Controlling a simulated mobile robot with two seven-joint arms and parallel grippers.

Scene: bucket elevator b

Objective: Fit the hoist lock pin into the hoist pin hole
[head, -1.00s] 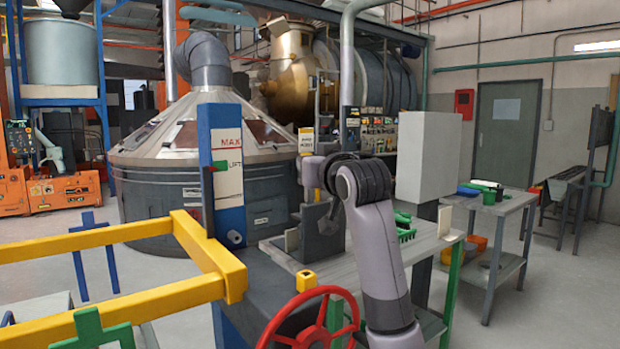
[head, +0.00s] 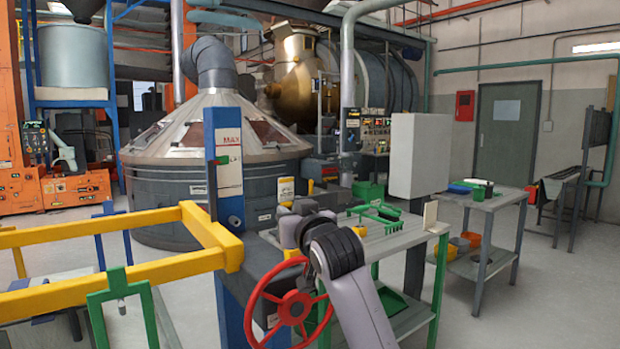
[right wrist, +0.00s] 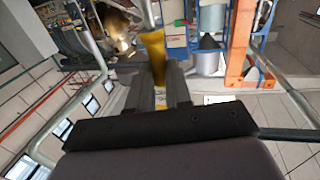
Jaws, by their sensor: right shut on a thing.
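My right gripper (head: 290,210) is shut on a yellow piece with a white label (head: 286,190), which looks like the hoist lock pin. In the right wrist view the yellow piece (right wrist: 154,50) stands between the two grey fingers (right wrist: 158,88) and reaches beyond them. The blue hoist post (head: 212,160) with the MAX sign stands left of the gripper. A small round feature (head: 235,222) low on the post may be the hoist pin hole; I cannot tell for sure. The held piece is apart from it. My left gripper is not in view.
A yellow rail frame (head: 215,245) juts out left of the post. A red handwheel (head: 292,308) stands in front, close to my right arm. A grey table (head: 410,232) with a green rack (head: 374,212) lies to the right. A grey box (head: 418,155) stands behind it.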

